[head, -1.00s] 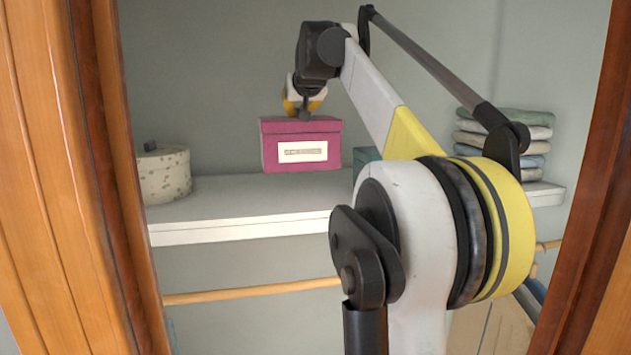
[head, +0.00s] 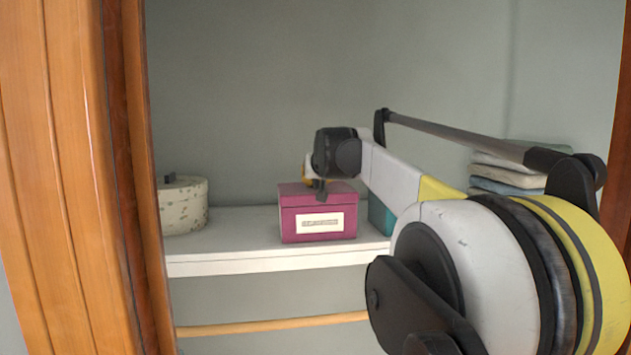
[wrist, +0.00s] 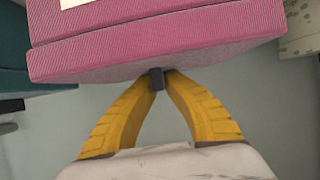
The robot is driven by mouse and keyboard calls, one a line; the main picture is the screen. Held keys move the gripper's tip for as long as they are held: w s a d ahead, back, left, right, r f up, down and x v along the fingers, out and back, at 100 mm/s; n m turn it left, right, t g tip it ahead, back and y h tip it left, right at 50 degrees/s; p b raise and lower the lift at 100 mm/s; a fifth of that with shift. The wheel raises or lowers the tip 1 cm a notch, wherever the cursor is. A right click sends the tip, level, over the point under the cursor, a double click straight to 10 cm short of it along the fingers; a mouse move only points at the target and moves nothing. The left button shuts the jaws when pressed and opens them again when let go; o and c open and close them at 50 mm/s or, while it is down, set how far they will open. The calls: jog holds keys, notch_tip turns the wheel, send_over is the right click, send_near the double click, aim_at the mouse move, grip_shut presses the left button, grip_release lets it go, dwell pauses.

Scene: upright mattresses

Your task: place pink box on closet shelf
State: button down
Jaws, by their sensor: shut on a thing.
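The pink box (head: 318,214) is a magenta box with a lid and a white label on its front. In the head view it stands upright at the white closet shelf (head: 250,252), near the front edge, and its base looks level with the shelf top. My gripper (head: 319,188) is above the lid. In the wrist view the yellow fingers (wrist: 157,78) are shut on the small dark knob of the lid, and the pink box (wrist: 150,45) fills the top. Whether the base touches the shelf is hard to tell.
A round spotted box (head: 183,206) stands at the left of the shelf. A teal box (head: 381,215) is close on the right, partly hidden by my arm. Folded cloths (head: 505,172) are stacked further right. A wooden rod (head: 270,327) runs below. The wooden closet frame (head: 70,180) borders the left.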

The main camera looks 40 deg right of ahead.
jog(key=c, duration=1.6)
grip_release()
jog(key=shift+s, duration=0.1)
jog(key=b+v, duration=0.2)
jog(key=v, duration=1)
jog(key=s+a+f+n+g+y, duration=0.1)
jog(key=s+a+f+n+y, duration=0.15)
jog(key=a+f, duration=0.75)
jog(key=s+a+f+n+y, duration=0.1)
jog(key=s+a+f+y, duration=0.15)
jog(key=a+f, duration=0.7)
jog(key=s+a+f+n+g+y, duration=0.1)
jog(key=s+a+f, duration=0.6)
jog(key=f, duration=0.2)
jog(key=s+a+f+n+g, duration=0.1)
jog(key=s+a+f, duration=0.7)
jog(key=f, duration=0.2)
jog(key=shift+s+f+n+g+y, duration=0.2)
jog(key=shift+s+n+g+y, duration=0.15)
jog(key=shift+g+y, duration=0.05)
